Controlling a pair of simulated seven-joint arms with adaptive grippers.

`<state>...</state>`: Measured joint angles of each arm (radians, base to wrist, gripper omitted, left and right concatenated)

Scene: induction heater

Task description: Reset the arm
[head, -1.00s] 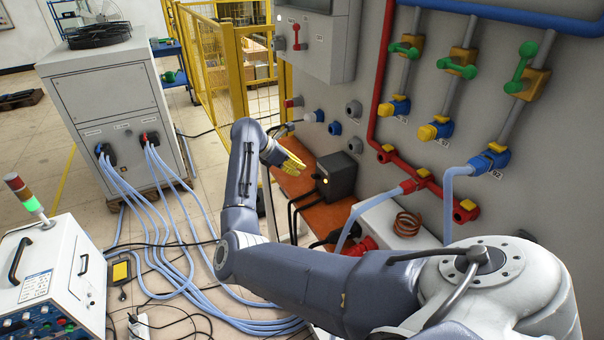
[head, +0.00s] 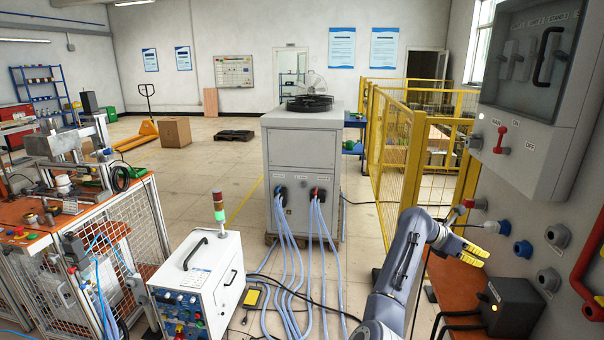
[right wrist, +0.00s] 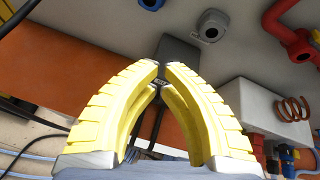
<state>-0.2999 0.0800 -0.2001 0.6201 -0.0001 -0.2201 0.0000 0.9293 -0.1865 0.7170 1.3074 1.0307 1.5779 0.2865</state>
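My right arm (head: 400,265) rises from the bottom of the head view, right of centre. Its right gripper (head: 478,258) has yellow ribbed fingers and points right, in front of the wall panel and near the black box (head: 510,306) in that view. In the right wrist view the fingers (right wrist: 161,68) curve toward each other, with a narrow gap between the tips. Nothing is held between them. My left arm and left gripper are not in view.
A grey cabinet (head: 300,185) with blue hoses stands mid-room, beside a yellow fence (head: 398,150). A white control unit (head: 198,280) and a workbench (head: 125,225) are on the left. The wall panel (head: 578,200) is close on the right. A copper coil (right wrist: 291,108) shows in the right wrist view.

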